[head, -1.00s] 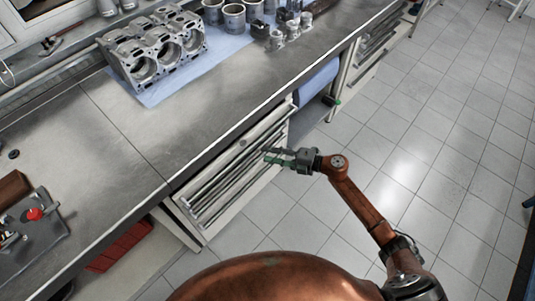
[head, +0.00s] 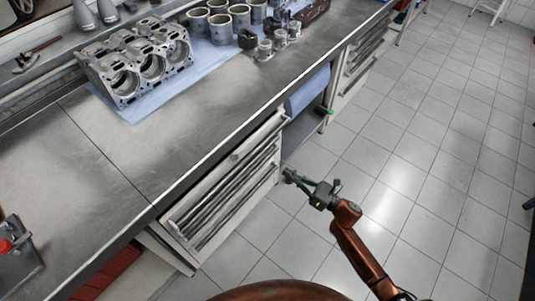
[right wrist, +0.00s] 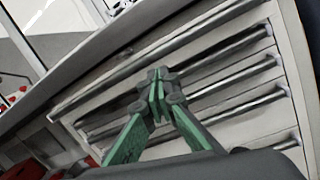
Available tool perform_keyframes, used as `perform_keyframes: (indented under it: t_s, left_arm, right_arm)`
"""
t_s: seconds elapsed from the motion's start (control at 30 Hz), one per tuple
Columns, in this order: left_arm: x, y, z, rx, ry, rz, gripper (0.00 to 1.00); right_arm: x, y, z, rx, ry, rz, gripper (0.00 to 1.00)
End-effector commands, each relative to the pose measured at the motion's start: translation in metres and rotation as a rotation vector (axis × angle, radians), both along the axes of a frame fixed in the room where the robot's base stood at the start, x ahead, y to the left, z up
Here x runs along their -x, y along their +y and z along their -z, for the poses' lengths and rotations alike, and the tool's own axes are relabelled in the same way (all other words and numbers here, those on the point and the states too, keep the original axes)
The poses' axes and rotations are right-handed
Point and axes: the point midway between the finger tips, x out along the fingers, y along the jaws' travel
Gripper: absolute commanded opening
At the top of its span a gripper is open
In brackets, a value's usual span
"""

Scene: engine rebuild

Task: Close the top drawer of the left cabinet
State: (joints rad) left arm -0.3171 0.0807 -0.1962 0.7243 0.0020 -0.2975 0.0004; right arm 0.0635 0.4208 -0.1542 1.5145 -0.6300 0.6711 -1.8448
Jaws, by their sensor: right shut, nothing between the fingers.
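The left cabinet (head: 262,132) is a pale unit under the workbench, with several drawers that have long bar handles. Its top drawer (head: 222,180) sits just below the bench edge and looks about in line with the drawers below; a small gap cannot be ruled out. It also fills the right wrist view (right wrist: 205,62). My right gripper (head: 287,175) is shut and empty, in front of the cabinet near its right side and apart from the drawer fronts. Its green fingers meet in the right wrist view (right wrist: 157,88). My left gripper is not in view.
The steel workbench (head: 110,165) carries an engine block (head: 140,62) and several cylinder liners (head: 220,28) on a blue cloth. A blue roll (head: 308,90) lies in the open bay right of the cabinet. Another drawer cabinet (head: 358,62) stands beyond.

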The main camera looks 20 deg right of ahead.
Motion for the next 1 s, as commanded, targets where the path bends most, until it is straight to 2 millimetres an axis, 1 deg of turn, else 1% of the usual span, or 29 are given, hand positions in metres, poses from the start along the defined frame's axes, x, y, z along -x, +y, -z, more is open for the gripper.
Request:
perform_keyframes:
  t_s: [0.03, 0.2, 0.37, 0.47, 0.57, 0.8, 1.0]
  left_arm:
    - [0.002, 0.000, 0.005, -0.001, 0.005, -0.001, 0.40]
    - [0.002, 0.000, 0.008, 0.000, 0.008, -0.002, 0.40]
    - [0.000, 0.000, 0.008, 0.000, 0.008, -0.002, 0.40]
    - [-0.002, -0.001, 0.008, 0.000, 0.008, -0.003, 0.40]
    - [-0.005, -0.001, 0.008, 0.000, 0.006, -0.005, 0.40]
    - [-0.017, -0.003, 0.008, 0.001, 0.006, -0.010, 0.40]
    - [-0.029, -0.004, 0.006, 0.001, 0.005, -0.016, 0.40]
  right_arm:
    - [0.003, -0.007, 0.008, 0.038, -0.044, 0.033, 0.00]
    - [0.006, -0.023, 0.014, 0.152, -0.161, 0.114, 0.00]
    - [0.004, -0.025, 0.013, 0.186, -0.195, 0.136, 0.00]
    - [-0.004, -0.019, 0.010, 0.186, -0.199, 0.135, 0.00]
    - [-0.017, -0.009, 0.007, 0.186, -0.199, 0.134, 0.00]
    - [-0.057, 0.020, -0.002, 0.186, -0.196, 0.133, 0.00]
    - [-0.085, 0.040, -0.008, 0.188, -0.194, 0.134, 0.00]
